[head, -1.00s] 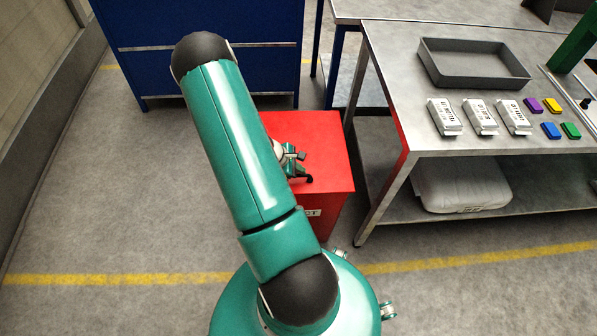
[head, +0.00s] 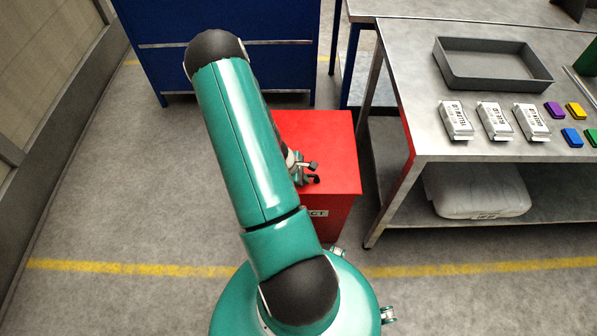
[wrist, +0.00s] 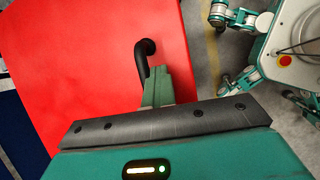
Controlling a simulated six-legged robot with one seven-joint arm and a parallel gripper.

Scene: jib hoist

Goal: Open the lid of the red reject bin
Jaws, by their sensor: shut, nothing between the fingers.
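The red reject bin (head: 335,208) stands just beyond my base, partly hidden by my arm. Its flat red lid (head: 320,140) lies closed on top and also fills the left of the wrist view (wrist: 75,65). A black bent handle (wrist: 142,62) stands up from the lid near its edge. My gripper (head: 305,170) is low over the near part of the lid, by the handle. In the wrist view my shut green fingers (wrist: 158,86) are right beside the handle's lower end; I cannot tell whether they touch it.
A steel workbench (head: 400,100) stands close to the right of the bin, with a grey tray (head: 495,80), white boxes and coloured blocks on it. A blue cabinet (head: 225,70) stands behind. Open floor (head: 110,190) lies to the left.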

